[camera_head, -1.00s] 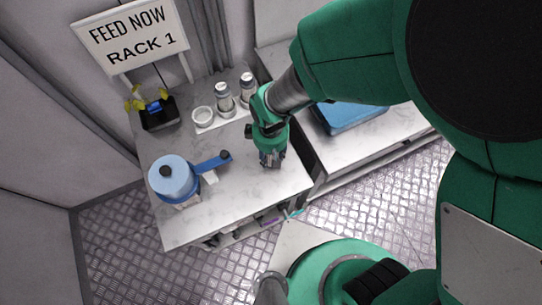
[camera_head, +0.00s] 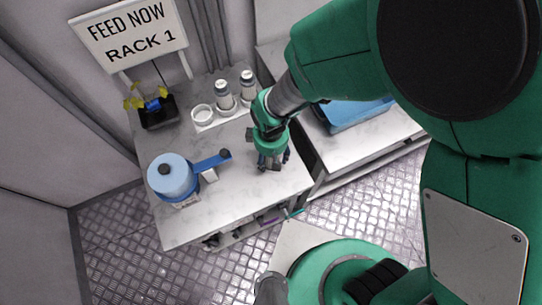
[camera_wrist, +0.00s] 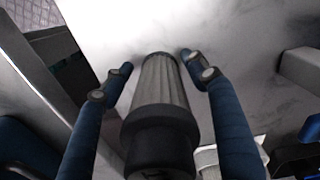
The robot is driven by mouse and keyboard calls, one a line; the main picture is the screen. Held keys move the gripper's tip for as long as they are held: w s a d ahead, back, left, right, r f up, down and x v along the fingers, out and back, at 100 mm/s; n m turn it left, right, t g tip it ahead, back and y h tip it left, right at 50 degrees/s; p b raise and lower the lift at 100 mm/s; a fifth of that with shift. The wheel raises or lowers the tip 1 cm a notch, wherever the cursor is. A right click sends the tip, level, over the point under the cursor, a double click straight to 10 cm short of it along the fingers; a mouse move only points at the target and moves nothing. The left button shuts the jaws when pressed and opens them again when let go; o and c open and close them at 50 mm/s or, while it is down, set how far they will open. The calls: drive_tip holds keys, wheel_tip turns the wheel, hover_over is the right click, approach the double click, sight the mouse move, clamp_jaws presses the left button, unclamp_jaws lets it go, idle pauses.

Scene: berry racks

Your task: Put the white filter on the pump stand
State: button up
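My gripper (camera_head: 272,163) hangs over the right part of the near marble table. In the wrist view, its two blue fingers (camera_wrist: 157,62) stand apart on either side of a ribbed grey cylinder (camera_wrist: 160,85) with a black base. I cannot tell whether that cylinder is held or part of my gripper. A white ring-shaped item (camera_head: 202,112) and two pale canisters (camera_head: 223,97) stand on a white tray (camera_head: 224,121) at the back. Which one is the white filter is unclear. The pump, a blue round vessel (camera_head: 172,180) with a blue handle, stands at the left on a pale base.
A black box with yellow parts (camera_head: 157,112) stands at the back left, below the RACK 1 sign (camera_head: 128,33). A blue tray (camera_head: 358,114) lies on the adjoining right table, beyond a dark gap.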

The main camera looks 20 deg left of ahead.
wheel_tip(320, 180, up, 12)
drive_tip(key=p, duration=0.3)
drive_tip(key=shift+r, duration=0.15)
idle(0.4)
idle(0.8)
drive_tip(key=shift+w+d+r, duration=0.1)
drive_tip(key=shift+w+r, duration=0.05)
drive_tip(key=shift+r, duration=0.1)
drive_tip(key=w+d+r+m+t+y, duration=0.1)
drive_tip(key=w+d+r+m, duration=0.25)
drive_tip(key=d+r, duration=0.55)
drive_tip(key=w+d+r+m+t, duration=0.2)
drive_tip(key=w+d+r+m, duration=0.15)
drive_tip(key=d+r, duration=0.6)
drive_tip(key=s+d+r+m+t, duration=0.1)
drive_tip(key=s+d+r+m, duration=0.2)
drive_tip(key=d+r, duration=0.3)
drive_tip(key=s+d+r+m+t+h, duration=0.1)
drive_tip(key=s+d+r+m, duration=0.3)
drive_tip(key=d, duration=0.6)
drive_tip(key=shift+s+r+m+t, duration=0.3)
drive_tip(key=shift+s+r, duration=0.45)
drive_tip(key=shift+r, duration=0.1)
